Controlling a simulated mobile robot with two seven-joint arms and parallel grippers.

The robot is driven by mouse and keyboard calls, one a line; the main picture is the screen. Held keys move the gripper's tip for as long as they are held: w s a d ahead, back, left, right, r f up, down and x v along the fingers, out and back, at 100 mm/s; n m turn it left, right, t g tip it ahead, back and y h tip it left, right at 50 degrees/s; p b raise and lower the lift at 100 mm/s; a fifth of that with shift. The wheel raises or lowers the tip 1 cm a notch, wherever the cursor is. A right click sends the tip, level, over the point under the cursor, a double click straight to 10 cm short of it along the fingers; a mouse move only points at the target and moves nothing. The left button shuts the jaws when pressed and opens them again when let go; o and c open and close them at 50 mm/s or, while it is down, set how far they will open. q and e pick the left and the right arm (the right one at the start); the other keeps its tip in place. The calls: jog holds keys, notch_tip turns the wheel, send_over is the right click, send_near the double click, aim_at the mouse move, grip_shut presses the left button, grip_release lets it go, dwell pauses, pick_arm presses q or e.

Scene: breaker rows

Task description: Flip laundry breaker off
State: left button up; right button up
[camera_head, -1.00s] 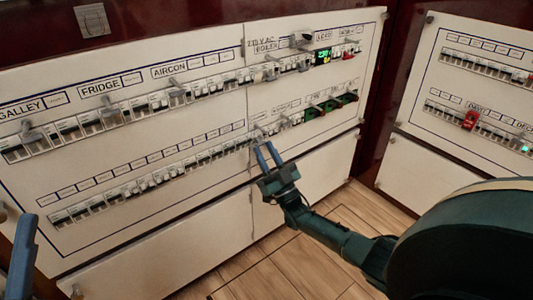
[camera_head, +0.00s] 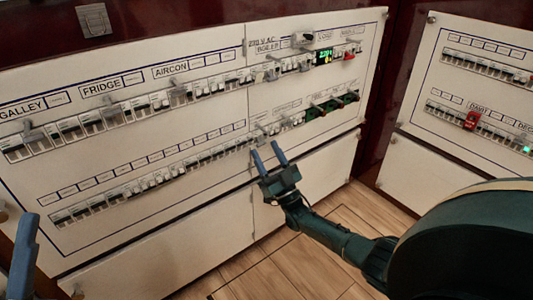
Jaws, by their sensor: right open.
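The breaker panel (camera_head: 225,108) carries two long rows of white breakers. Large labels such as GALLEY, FRIDGE and AIRCON are legible along the upper row. The lower-row labels are too small to read, so I cannot tell which breaker is the laundry one. My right gripper (camera_head: 267,153) is open and empty, its two blue fingers pointing up at the lower row (camera_head: 155,178), near the panel's vertical seam. The fingers hide a little of the panel there; I cannot tell whether they touch it. Part of my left gripper (camera_head: 24,258) shows at the lower left edge, its state unclear.
A second panel (camera_head: 470,95) with a red switch (camera_head: 471,120) stands at the right. Wooden floor (camera_head: 290,265) lies clear below. My dark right arm covers the lower right.

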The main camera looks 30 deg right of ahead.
jog(key=a+v, duration=0.1)
jog(key=v, duration=1.1)
jog(key=shift+s+d+f, duration=0.25)
jog(key=shift+d+f, duration=0.05)
jog(key=shift+d, duration=0.15)
pick_arm(q)
jog(key=shift+f, duration=0.1)
pick_arm(e)
jog(key=shift+s, duration=0.1)
